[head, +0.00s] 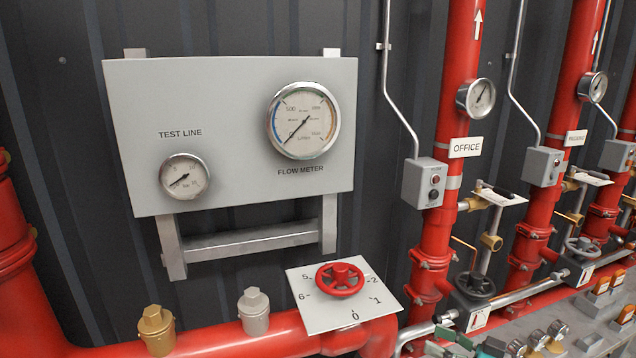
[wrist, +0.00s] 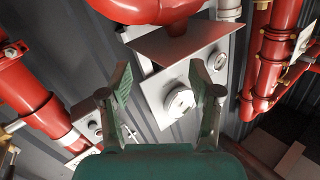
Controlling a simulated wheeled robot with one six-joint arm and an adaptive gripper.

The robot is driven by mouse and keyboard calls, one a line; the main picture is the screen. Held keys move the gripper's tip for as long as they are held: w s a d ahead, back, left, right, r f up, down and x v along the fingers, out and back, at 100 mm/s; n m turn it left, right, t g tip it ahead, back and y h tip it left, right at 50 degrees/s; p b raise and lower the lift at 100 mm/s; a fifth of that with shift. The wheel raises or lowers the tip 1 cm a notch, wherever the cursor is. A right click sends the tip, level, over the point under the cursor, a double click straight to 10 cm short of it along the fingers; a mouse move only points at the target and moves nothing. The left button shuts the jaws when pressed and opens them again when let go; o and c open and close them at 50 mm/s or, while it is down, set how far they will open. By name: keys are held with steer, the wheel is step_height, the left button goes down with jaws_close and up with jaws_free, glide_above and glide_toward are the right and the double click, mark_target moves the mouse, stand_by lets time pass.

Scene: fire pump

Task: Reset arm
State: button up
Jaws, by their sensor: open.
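My gripper (wrist: 160,82) shows in the wrist view. Its two green fingers are spread wide apart, with nothing between them. The view past the fingers is turned and takes in a pale gauge panel (wrist: 154,91), with a round gauge (wrist: 181,103) just beyond the gap. No finger visibly touches anything. In the head view I cannot make out my gripper for sure. The head view shows the grey test line panel (head: 235,120), with the flow meter (head: 303,120) and a smaller gauge (head: 184,176).
A red handwheel (head: 341,280) sits on a white numbered plate (head: 312,313) below the panel. Red vertical pipes (head: 458,120), grey boxes (head: 425,183) and valves (head: 474,286) crowd the right. A thick red pipe (head: 215,340) runs along the bottom.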

steer(key=s+a+f+m+t+h, duration=0.1)
steer(key=s+a+f+m+h, duration=0.25)
steer(key=f, duration=0.55)
steer(key=s+a+f+m+t+h, duration=0.1)
steer(key=s+a+f+m+h, duration=0.15)
steer(key=s+f, duration=0.4)
steer(key=s+f+m+h, duration=0.4)
steer(key=s+f+h, duration=0.1)
steer(key=s+f, duration=0.5)
steer(key=s+r+h, duration=0.1)
steer(key=s+r, duration=0.1)
steer(key=s, duration=0.7)
steer(key=s+r+h, duration=0.2)
steer(key=s, duration=0.7)
steer(key=s+a+r+n+t, duration=0.1)
steer(key=s+r+n, duration=0.1)
steer(key=s+r, duration=0.8)
steer(key=shift+s+r+t, duration=0.15)
steer(key=shift+r+t, duration=0.25)
steer(key=shift+r, duration=0.3)
